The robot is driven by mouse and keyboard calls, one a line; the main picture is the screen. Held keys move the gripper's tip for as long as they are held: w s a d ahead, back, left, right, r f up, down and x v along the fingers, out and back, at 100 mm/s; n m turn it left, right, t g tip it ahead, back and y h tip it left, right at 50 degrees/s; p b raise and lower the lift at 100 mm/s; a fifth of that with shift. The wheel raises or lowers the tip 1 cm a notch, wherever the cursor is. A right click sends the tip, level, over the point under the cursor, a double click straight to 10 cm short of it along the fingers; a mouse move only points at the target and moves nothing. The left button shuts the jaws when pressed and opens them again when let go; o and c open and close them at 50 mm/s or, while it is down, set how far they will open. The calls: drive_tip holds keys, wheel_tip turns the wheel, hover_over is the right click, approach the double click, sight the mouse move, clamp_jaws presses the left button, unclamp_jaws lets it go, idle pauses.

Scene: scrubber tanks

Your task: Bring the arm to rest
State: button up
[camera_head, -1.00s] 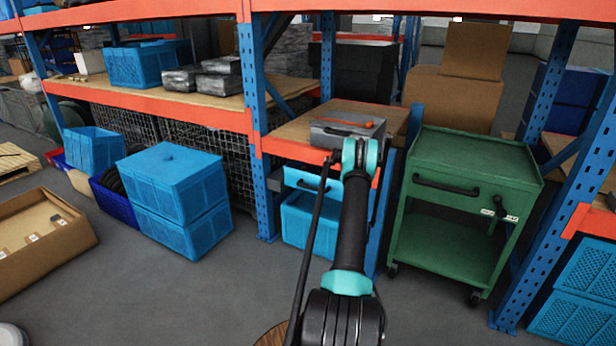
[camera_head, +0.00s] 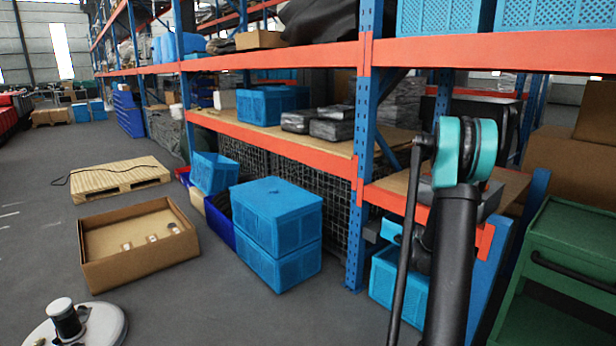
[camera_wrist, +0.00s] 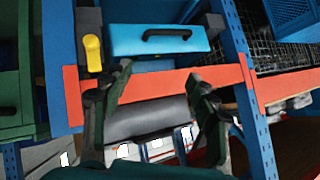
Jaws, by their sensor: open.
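My gripper (camera_wrist: 160,72) shows in the wrist view with its two dark fingers spread apart. The space between the fingertips looks empty. Beyond the fingers are an orange shelf beam (camera_wrist: 180,82) and a blue box with a black handle (camera_wrist: 155,40). My arm (camera_head: 452,240) stands up at the right of the head view, its teal and black joint in front of the shelf rack. The gripper itself cannot be made out in the head view.
An orange-beamed rack (camera_head: 270,138) runs along the right. Stacked blue crates (camera_head: 278,225), an open cardboard box (camera_head: 140,255) and a pallet (camera_head: 120,178) stand on the floor. A green cart (camera_head: 565,270) is at the right, a white round object (camera_head: 100,325) at bottom left. Grey floor between is clear.

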drive_tip(key=s+a+r+n+g+y, duration=0.25)
drive_tip(key=s+a+r, duration=0.25)
drive_tip(key=s+a, duration=0.5)
drive_tip(key=s+a+n+g, duration=0.1)
drive_tip(key=s+a, duration=0.4)
drive_tip(key=s, duration=0.5)
drive_tip(key=s+a+f+n+g+y, duration=0.1)
drive_tip(key=s+a+n, duration=0.2)
drive_tip(key=s, duration=0.7)
drive_tip(key=s+a+f+n+g, duration=0.1)
drive_tip(key=s+a+n, duration=0.2)
drive_tip(key=s+a, duration=0.4)
drive_tip(key=s, duration=0.2)
drive_tip(key=shift+s+f, duration=0.15)
drive_tip(key=shift+s, duration=0.25)
drive_tip(key=shift+y, duration=0.25)
